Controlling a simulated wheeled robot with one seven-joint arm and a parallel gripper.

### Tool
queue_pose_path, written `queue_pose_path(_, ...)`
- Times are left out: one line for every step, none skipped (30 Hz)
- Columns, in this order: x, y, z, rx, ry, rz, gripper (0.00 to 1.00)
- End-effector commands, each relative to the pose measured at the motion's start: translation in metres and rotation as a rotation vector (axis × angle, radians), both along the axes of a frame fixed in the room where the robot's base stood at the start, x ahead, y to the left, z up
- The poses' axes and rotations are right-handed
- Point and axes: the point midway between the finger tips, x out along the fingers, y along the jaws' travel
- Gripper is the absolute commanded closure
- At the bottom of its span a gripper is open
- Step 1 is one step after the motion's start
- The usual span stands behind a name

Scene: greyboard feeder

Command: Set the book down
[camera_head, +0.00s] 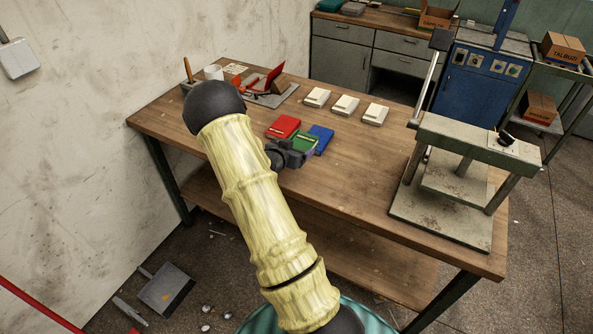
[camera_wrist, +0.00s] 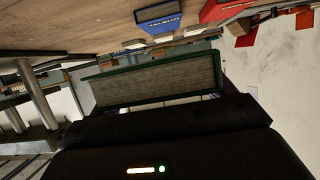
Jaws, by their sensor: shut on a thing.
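A green book (camera_head: 304,141) is held in my gripper (camera_head: 292,154), near the front edge of the wooden table. In the wrist view the green book (camera_wrist: 152,80) spans the jaws, with its greyish page block facing the camera. The fingers are mostly hidden there. The head view does not clearly show whether the book touches the table. A red book (camera_head: 284,126) lies to its left and a blue book (camera_head: 323,137) just behind it to the right. The wrist view also shows the blue book (camera_wrist: 166,17) and the red book (camera_wrist: 222,9) beyond the held one.
The wooden table (camera_head: 215,135) has three pale blocks (camera_head: 345,104) in a row at the back. A red stand (camera_head: 273,75) and a white mug (camera_head: 213,72) are at the far left. A metal press (camera_head: 438,222) occupies the right end. The table between the books and press is clear.

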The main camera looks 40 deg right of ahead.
Motion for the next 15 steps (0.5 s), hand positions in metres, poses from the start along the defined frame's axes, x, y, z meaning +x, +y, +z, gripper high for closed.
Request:
queue_pose_path(-0.001, -0.001, -0.006, -0.001, 0.003, -0.001, 0.48)
queue_pose_path(-0.001, -0.001, -0.011, -0.002, 0.004, -0.001, 0.48)
queue_pose_path(-0.001, -0.001, -0.017, -0.001, 0.005, -0.001, 0.48)
queue_pose_path(-0.001, -0.001, -0.023, 0.0, 0.004, -0.002, 0.48)
queue_pose_path(-0.001, -0.001, -0.027, 0.0, 0.004, -0.001, 0.48)
queue_pose_path(-0.001, -0.001, -0.034, -0.001, 0.005, 0.0, 0.48)
queue_pose_path(-0.001, -0.001, -0.038, -0.001, 0.003, -0.001, 0.48)
queue_pose_path(-0.001, -0.001, -0.042, 0.0, 0.003, -0.001, 0.48)
queue_pose_path(-0.001, -0.001, -0.046, -0.001, 0.002, -0.001, 0.48)
queue_pose_path(0.0, -0.001, -0.049, -0.001, 0.001, -0.001, 0.48)
queue_pose_path(0.0, 0.0, -0.05, -0.001, 0.001, -0.001, 0.48)
queue_pose_path(0.0, -0.001, -0.052, -0.002, 0.0, 0.0, 0.48)
queue_pose_path(0.0, 0.0, -0.052, -0.002, -0.001, 0.0, 0.48)
queue_pose_path(0.0, -0.001, -0.052, -0.002, -0.001, 0.0, 0.48)
queue_pose_path(0.0, 0.0, -0.052, -0.002, -0.001, 0.0, 0.48)
